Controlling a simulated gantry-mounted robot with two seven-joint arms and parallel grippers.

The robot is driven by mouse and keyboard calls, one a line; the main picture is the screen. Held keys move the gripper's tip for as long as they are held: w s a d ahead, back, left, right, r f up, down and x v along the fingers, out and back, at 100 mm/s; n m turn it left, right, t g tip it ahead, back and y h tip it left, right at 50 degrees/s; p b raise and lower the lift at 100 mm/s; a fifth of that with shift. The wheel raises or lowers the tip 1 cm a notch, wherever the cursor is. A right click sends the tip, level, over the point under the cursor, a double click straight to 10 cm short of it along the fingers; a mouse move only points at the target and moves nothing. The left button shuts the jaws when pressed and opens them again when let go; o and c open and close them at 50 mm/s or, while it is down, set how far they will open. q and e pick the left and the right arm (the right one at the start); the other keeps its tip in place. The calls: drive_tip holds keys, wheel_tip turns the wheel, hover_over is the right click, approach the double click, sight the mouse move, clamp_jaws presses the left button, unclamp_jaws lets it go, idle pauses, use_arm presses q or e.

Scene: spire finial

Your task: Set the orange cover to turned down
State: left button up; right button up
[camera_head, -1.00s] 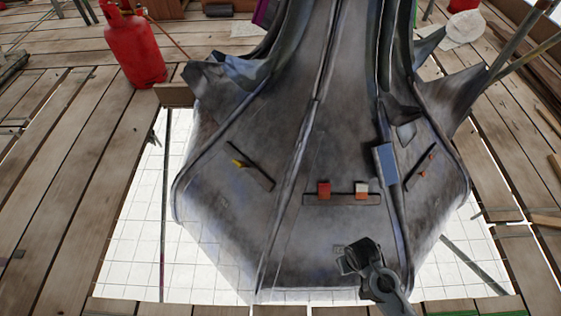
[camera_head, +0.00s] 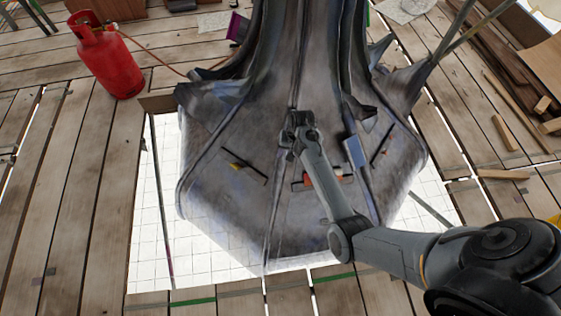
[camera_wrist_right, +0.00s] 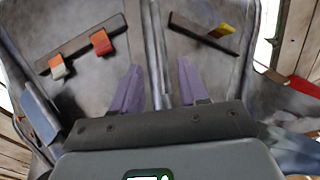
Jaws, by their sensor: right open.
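The spire (camera_head: 245,130) is a dark metal piece with sloping panels. Its front panel carries a dark bar with a red block and an orange-and-white block, which I take to be the orange cover (camera_wrist_right: 58,68). That block sits nearer the bar's outer end, beside the red block (camera_wrist_right: 101,42). In the head view my right arm partly covers this bar. My right gripper (camera_head: 297,122) is above the spire's face, past the bar. In the right wrist view its purple fingers (camera_wrist_right: 158,90) are apart and empty, either side of a ridge. My left gripper is not in view.
A second bar with a yellow-and-red piece (camera_wrist_right: 221,31) is on the adjoining panel. A blue box (camera_head: 354,151) sits by the right ridge. A red gas cylinder (camera_head: 107,62) stands on the planks at left. Raised ridges run down the spire.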

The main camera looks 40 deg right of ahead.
sight(282, 163)
drive_tip(key=b+x, duration=0.5)
drive_tip(key=x, duration=0.5)
drive_tip(key=shift+a, duration=0.1)
drive_tip(key=shift+c, duration=0.6)
clamp_jaws()
